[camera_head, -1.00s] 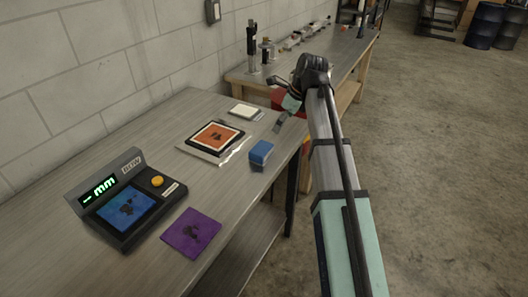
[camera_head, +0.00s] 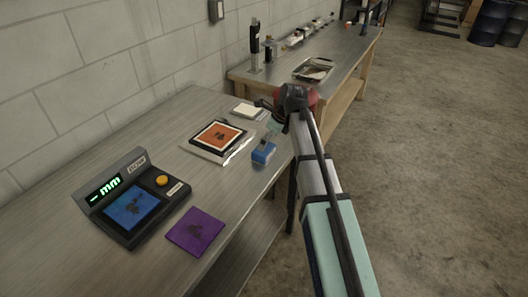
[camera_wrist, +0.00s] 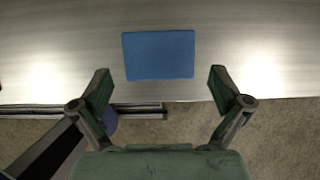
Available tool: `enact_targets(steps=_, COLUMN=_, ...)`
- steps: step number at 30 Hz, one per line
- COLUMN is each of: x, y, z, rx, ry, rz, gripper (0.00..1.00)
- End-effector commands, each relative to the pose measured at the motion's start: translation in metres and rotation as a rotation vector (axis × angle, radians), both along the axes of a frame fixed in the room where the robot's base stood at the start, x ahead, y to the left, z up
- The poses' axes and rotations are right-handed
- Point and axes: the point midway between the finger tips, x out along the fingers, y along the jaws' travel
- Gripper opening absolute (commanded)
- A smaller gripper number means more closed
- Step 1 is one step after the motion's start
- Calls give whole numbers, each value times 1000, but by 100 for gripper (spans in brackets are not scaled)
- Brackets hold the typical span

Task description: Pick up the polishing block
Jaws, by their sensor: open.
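The polishing block looks to be the blue block (camera_head: 264,154) near the front edge of the metal table. In the wrist view the blue block (camera_wrist: 158,55) lies flat on the tabletop, ahead of my gripper and roughly centred between its fingers. My gripper (camera_wrist: 160,82) is open and empty, with one finger on each side, and the block sits just beyond the fingertips. In the head view my gripper (camera_head: 270,130) is above and close behind the block, partly hidden by my arm.
A digital readout unit (camera_head: 131,200) and a purple cloth (camera_head: 195,231) lie to the left. A second bench (camera_head: 345,60) with a tray (camera_head: 313,69) stands beyond.

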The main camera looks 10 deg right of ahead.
Motion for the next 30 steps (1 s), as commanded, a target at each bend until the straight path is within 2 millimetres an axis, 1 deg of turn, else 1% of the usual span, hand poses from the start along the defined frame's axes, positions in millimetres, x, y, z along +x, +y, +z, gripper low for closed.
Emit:
enact_targets(steps=7, x=2, y=4, z=-11, rx=0, ry=1, rz=0, gripper=100)
enact_targets(steps=15, x=7, y=13, z=-41, rx=0, ry=1, rz=0, gripper=100)
enact_targets(steps=18, x=9, y=15, z=-49, rx=-1, ry=1, rz=0, gripper=100)
enact_targets(steps=26, x=9, y=16, z=-51, rx=-1, ry=-1, rz=0, gripper=100)
enact_targets(steps=27, x=9, y=16, z=-51, rx=-1, ry=-1, rz=0, gripper=96)
enact_targets(steps=29, x=9, y=16, z=-51, rx=-1, ry=-1, rz=0, gripper=75)
enact_targets(steps=30, x=9, y=16, z=-51, rx=-1, ry=-1, rz=0, gripper=61)
